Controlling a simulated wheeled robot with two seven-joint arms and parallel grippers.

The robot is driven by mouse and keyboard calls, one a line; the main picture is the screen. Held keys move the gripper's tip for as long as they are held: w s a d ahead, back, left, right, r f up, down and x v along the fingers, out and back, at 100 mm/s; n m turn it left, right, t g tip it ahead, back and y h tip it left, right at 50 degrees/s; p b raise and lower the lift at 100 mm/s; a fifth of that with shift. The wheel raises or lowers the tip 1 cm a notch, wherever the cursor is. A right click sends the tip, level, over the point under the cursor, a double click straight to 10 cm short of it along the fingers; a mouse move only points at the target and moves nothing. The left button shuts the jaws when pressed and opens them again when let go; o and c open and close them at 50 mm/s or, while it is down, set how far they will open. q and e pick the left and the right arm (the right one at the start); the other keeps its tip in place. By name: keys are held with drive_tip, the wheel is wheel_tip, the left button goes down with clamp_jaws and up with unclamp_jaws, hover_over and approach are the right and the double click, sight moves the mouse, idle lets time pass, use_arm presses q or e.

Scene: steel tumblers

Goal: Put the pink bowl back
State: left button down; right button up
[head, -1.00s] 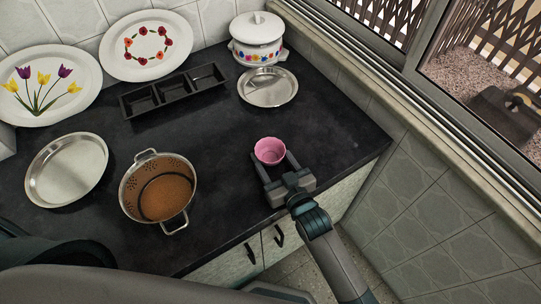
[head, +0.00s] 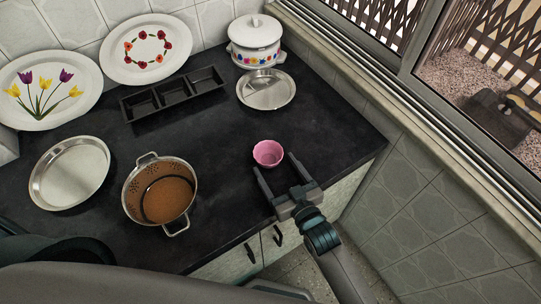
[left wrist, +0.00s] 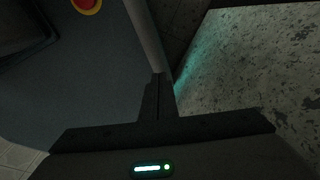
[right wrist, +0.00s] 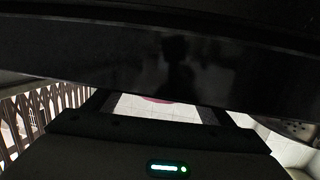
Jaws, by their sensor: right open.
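The pink bowl (head: 268,153) stands upright on the dark counter (head: 215,125), near its front right part. My right gripper (head: 274,163) is open and empty, its two fingers pointing at the bowl from the front right. The fingertips are close to the bowl's near side; the head view does not show whether they touch it. In the right wrist view, the fingers are spread and a small pink part of the bowl (right wrist: 155,100) shows between them. My left gripper (left wrist: 157,98) shows only in the left wrist view, with its fingers together and nothing visible between them.
A colander (head: 160,192) and a steel plate (head: 69,172) stand at left. A black three-part tray (head: 173,93), a second steel plate (head: 266,89) and a lidded pot (head: 255,42) are farther back. Two flowered platters lean on the wall. Counter between colander and bowl is clear.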

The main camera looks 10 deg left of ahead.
drive_tip(key=p+v, duration=0.1)
drive_tip(key=v, duration=0.1)
drive_tip(key=p+v, duration=0.1)
drive_tip(key=v, duration=0.2)
drive_tip(key=p+v, duration=0.1)
drive_tip(key=v, duration=0.1)
drive_tip(key=shift+s+r, duration=0.35)
idle(0.5)
